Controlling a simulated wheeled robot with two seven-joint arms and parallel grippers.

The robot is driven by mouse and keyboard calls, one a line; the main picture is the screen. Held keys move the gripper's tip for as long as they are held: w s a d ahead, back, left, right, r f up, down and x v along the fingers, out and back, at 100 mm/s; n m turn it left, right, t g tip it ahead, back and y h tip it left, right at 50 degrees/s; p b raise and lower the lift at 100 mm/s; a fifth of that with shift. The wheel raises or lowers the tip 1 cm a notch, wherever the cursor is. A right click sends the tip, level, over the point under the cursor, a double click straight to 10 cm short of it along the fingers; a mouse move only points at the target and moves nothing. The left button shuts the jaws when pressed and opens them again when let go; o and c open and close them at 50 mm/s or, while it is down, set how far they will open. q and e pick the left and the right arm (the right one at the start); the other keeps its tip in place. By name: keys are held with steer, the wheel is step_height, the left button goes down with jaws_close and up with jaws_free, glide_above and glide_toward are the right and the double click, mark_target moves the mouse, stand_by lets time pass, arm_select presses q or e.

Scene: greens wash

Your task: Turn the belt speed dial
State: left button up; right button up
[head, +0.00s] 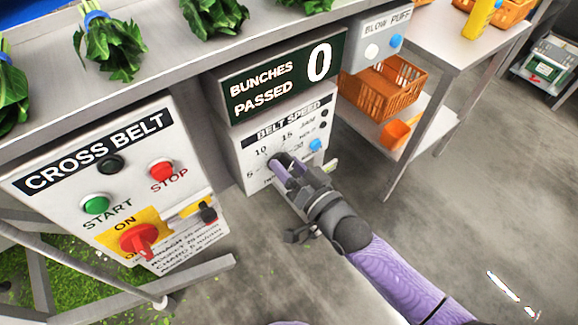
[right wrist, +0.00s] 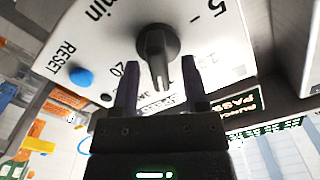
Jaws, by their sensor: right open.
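In the right wrist view my right gripper (right wrist: 158,80) is open, with one finger on each side of the dial's pointer. I cannot tell whether the fingers touch it. My left gripper is not in view.
A blue reset button (right wrist: 80,77) is beside the dial. The cross belt panel (head: 60,172) with start, stop and a red switch (head: 139,241) is at the left. The counter sign (head: 272,82) reads 0. Orange crates (head: 383,88) stand on the right-hand shelf. Open floor lies at the lower right.

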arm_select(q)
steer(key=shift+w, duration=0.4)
